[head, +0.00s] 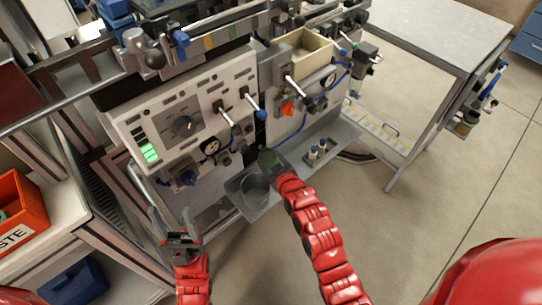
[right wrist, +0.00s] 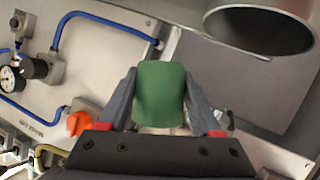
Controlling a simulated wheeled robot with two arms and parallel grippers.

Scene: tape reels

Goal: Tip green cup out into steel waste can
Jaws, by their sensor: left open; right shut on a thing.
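The green cup (right wrist: 162,95) is between the fingers of my right gripper (right wrist: 163,108), which is shut on it. In the head view the cup (head: 267,157) is dark and small, just beyond the end of my right arm. The steel waste can (head: 254,189) stands on a grey shelf, below and left of the cup. Its round rim (right wrist: 262,10) fills the upper right of the right wrist view, apart from the cup. The cup's inside is hidden. My left gripper (head: 172,222) is open and empty, left of the shelf.
The grey shelf (head: 240,205) sticks out below a control panel (head: 185,110) with knobs and levers. An orange bin (head: 18,215) is at far left. Open floor lies to the right.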

